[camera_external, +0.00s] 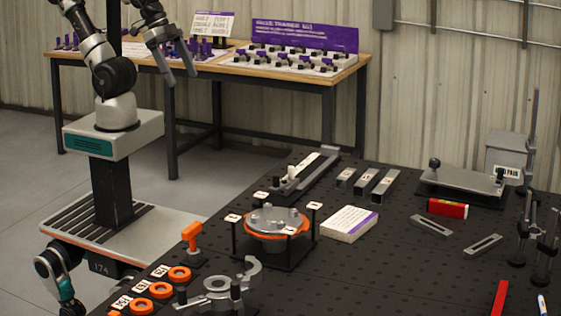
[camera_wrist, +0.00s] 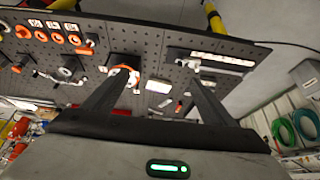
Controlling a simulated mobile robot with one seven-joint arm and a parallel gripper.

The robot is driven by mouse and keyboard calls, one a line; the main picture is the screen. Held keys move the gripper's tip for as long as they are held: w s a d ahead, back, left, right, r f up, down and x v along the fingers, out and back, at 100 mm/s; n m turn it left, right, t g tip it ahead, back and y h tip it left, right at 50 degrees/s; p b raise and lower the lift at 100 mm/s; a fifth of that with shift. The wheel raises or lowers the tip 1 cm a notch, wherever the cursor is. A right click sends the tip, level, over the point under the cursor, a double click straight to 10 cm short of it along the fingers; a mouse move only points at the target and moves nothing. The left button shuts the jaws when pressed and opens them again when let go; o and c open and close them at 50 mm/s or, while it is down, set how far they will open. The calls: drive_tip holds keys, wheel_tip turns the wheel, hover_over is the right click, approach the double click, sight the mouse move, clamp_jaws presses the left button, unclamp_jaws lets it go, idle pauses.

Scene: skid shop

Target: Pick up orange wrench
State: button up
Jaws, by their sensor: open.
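No plain wrench shape in orange can be made out for sure. An upright orange T-shaped tool (camera_external: 191,234) stands in a dark holder near the left edge of the black pegboard table (camera_external: 400,270). An orange piece (camera_external: 264,234) also lies around the base of the round metal fixture (camera_external: 273,219); the fixture partly hides it. My gripper (camera_external: 181,79) is open and empty, high above the floor, left of and well away from the black table.
Several orange rings (camera_external: 161,290) with number labels lie at the table's front left. A white box (camera_external: 349,223), a red level (camera_external: 447,208) and grey bars (camera_external: 365,181) lie farther right. A wooden-top bench (camera_external: 345,68) stands behind. Thin posts rise around the round fixture.

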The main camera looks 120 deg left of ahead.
drive_tip(key=w+d+f+n+g+h+b, duration=0.15)
drive_tip(key=w+d, duration=0.35)
drive_tip(key=w, duration=0.7)
drive_tip(key=m+y+b, duration=0.2)
drive_tip(key=b, duration=0.5)
approach(194, 234)
drive_tip(key=shift+n+h, duration=0.25)
drive_tip(key=f, duration=0.2)
drive_tip(key=a+f, duration=0.1)
drive_tip(key=f, duration=0.1)
drive_tip(key=w+f, duration=0.1)
drive_tip(key=f, duration=0.2)
drive_tip(key=shift+w+a, duration=0.1)
drive_tip(key=shift+a, duration=0.05)
drive_tip(key=shift+t, duration=0.25)
drive_tip(key=shift+w+x, duration=0.15)
drive_tip(key=shift+x, duration=1.25)
drive_tip(key=shift+w+x, duration=0.1)
drive_tip(key=shift+x, duration=1.3)
drive_tip(key=shift+r, duration=0.15)
drive_tip(key=c, duration=1.3)
